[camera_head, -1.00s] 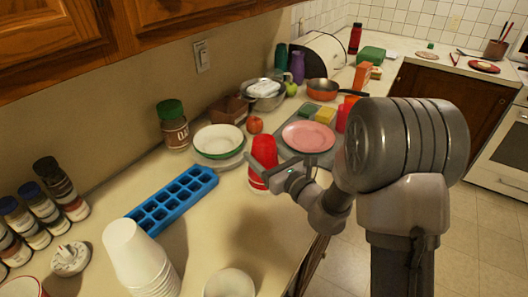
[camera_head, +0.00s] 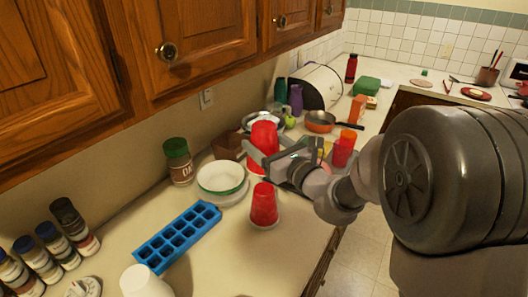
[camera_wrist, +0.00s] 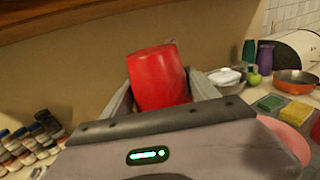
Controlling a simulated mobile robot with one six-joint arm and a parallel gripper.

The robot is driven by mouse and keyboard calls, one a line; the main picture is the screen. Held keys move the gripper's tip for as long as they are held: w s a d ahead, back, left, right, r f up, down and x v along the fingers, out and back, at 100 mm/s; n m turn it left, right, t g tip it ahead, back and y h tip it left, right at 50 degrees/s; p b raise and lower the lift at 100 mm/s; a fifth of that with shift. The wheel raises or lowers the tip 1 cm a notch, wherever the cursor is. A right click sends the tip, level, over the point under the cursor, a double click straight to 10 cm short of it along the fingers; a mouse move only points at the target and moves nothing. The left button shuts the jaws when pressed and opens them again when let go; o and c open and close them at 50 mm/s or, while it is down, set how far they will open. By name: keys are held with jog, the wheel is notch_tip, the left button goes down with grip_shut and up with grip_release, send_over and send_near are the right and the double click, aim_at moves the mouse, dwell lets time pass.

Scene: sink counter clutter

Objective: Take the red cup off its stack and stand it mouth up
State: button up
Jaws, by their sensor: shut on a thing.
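A red cup (camera_head: 264,135) is held up in the air above the counter by my gripper (camera_head: 262,158). In the wrist view the red cup (camera_wrist: 158,77) sits between the two fingers, its closed base upward, so it looks mouth down and slightly tilted. A second red cup (camera_head: 264,204) stands mouth down on the counter below, with a pale rim at its foot. There is a clear gap between the held cup and this one. The fingers partly hide the held cup's lower part in the head view.
A green-rimmed bowl (camera_head: 220,177) and a blue ice tray (camera_head: 178,237) lie left of the standing cup. White cups (camera_head: 145,283) are at the front. More red cups (camera_head: 343,152) stand behind my gripper. Cabinets (camera_head: 205,45) hang overhead. Bare counter lies in front of the standing cup.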

aim_at(264, 125)
notch_tip(264, 125, up, 9)
jog(key=p, duration=0.7)
jog(key=shift+f, duration=0.25)
